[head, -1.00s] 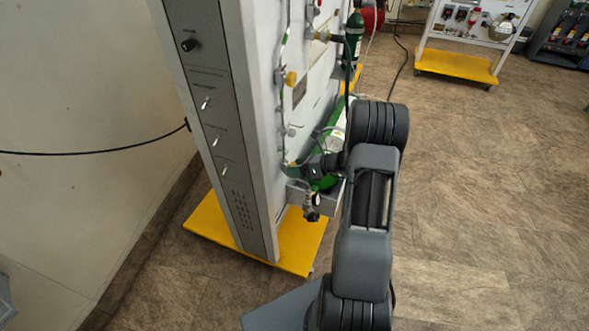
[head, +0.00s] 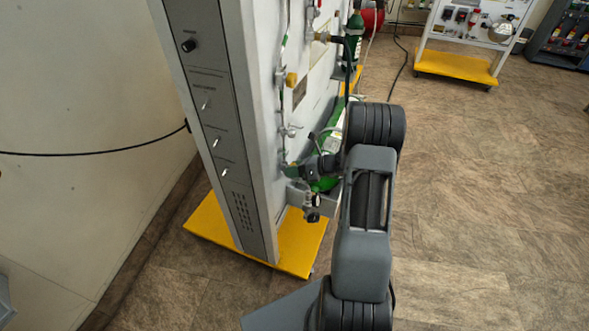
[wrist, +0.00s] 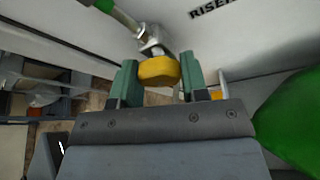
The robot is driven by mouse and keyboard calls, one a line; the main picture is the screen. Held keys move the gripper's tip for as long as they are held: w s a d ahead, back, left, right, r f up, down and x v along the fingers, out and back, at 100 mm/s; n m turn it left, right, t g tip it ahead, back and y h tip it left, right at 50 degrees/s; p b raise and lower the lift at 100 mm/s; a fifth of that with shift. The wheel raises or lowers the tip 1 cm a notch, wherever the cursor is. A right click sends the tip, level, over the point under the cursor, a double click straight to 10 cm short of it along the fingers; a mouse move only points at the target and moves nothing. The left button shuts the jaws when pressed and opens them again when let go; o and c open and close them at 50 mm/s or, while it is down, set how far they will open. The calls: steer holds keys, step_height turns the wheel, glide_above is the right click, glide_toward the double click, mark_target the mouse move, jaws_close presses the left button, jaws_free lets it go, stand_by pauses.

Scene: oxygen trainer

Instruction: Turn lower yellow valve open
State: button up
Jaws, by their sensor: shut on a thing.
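The lower yellow valve (wrist: 158,71) shows in the wrist view as a rounded yellow knob on a metal fitting at the panel face. My gripper (wrist: 157,75) has one green finger on each side of the knob and is shut on it. In the head view my gripper (head: 292,169) is at the low part of the panel's right face, and the arm and wrist hide much of the knob there. I cannot tell the valve's exact angle.
An upper yellow valve (head: 291,79) sits higher on the panel (head: 265,60). A green cylinder (wrist: 290,120) is close on the right in the wrist view. The panel stands on a yellow base (head: 207,222). Open floor (head: 480,190) lies to the right.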

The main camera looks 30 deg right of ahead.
steer(key=n+b, duration=0.1)
steer(key=b, duration=0.1)
steer(key=n+t+h+b, duration=0.1)
steer(key=n+b, duration=0.1)
steer(key=shift+f+t+h+b, duration=0.25)
steer(key=shift+t+h+b, duration=0.05)
steer(key=n+b, duration=0.1)
steer(key=b, duration=0.2)
steer(key=shift+n+t+h, duration=0.3)
steer(key=shift+h, duration=0.1)
steer(key=shift+r+b, duration=0.15)
steer(key=shift+b, duration=0.15)
steer(key=shift+r+n, duration=0.1)
steer(key=shift+n, duration=0.2)
steer(key=o, duration=0.9)
steer(key=shift+o, duration=0.2)
